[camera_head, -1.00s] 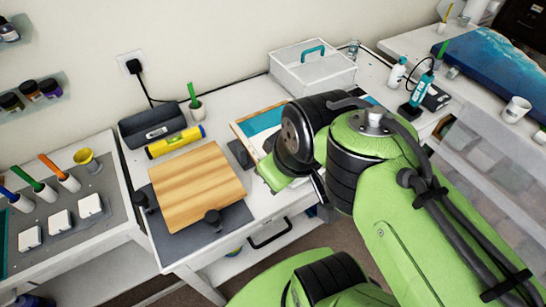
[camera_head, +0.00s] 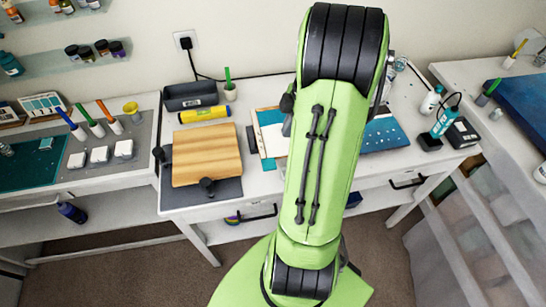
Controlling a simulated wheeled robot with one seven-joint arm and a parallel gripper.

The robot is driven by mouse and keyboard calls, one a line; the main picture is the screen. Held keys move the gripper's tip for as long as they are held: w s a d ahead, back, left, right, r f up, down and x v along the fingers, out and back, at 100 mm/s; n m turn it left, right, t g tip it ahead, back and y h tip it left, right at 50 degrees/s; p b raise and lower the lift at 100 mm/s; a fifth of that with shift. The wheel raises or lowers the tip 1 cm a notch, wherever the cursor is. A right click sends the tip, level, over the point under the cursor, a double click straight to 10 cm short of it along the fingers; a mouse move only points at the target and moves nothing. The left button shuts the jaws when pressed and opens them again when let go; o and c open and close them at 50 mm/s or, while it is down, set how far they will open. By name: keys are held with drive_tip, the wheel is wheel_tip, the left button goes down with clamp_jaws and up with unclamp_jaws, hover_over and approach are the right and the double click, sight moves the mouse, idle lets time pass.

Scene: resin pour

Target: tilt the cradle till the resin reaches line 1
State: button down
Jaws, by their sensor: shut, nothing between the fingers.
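A shallow wood-edged panel (camera_head: 256,145) lies on the middle table, with a teal patch (camera_head: 270,117) and a pale area beside it. A blue-teal speckled surface (camera_head: 386,135) shows to the right of my arm. I cannot tell whether these are one piece, or whether this is the cradle with the resin. No line 1 can be made out. My green arm stands upright in front of the panel and hides its middle. My gripper is hidden behind the arm, so its place relative to the panel cannot be seen.
A wooden board (camera_head: 206,155) lies on a grey mat (camera_head: 230,187) with black knobs, left of the panel. Behind it are a yellow tube (camera_head: 205,115) and a dark box (camera_head: 190,96). Bottles and a teal device (camera_head: 446,122) stand at the right.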

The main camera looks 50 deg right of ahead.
drive_tip(key=shift+a+f, duration=0.1)
drive_tip(key=shift+f, duration=0.05)
approach(274, 166)
drive_tip(key=x, duration=0.5)
drive_tip(key=shift+w+a+f, duration=0.1)
drive_tip(key=shift+a, duration=0.1)
drive_tip(key=shift+f, duration=0.6)
drive_tip(key=shift+t+h, duration=0.5)
drive_tip(key=f+b, duration=0.1)
drive_tip(key=b, duration=0.1)
drive_tip(key=f+b, duration=0.1)
drive_tip(key=b, duration=0.2)
drive_tip(key=f+b, duration=0.2)
drive_tip(key=shift+s+a+b, duration=0.15)
drive_tip(key=shift+s+b, duration=0.1)
drive_tip(key=shift+b, duration=0.05)
drive_tip(key=shift+s+a, duration=0.15)
drive_tip(key=shift+s, duration=0.1)
idle(0.4)
